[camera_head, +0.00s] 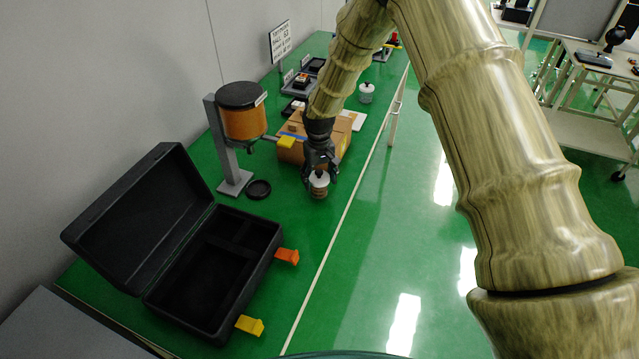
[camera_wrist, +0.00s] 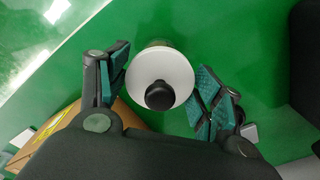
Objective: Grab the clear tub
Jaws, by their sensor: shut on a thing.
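The clear tub (camera_head: 319,188) stands on the green table in front of a cardboard box, with a pale lid and brownish contents in the head view. In the wrist view its round white lid (camera_wrist: 162,76) with a black knob shows from above, and its body is mostly hidden under the lid. My gripper (camera_head: 319,177) comes down over the tub from above. In the wrist view the pads of my gripper (camera_wrist: 160,85) are on both sides of the lid, shut on the tub. I cannot tell whether the tub touches the table.
An open black case (camera_head: 215,270) with orange and yellow latches lies at the front left. A dispenser with an orange-brown tank (camera_head: 243,123) stands behind it. The cardboard box (camera_head: 343,133) is just behind my gripper. Another white-lidded jar (camera_head: 366,92) stands farther back. The table's right edge is close.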

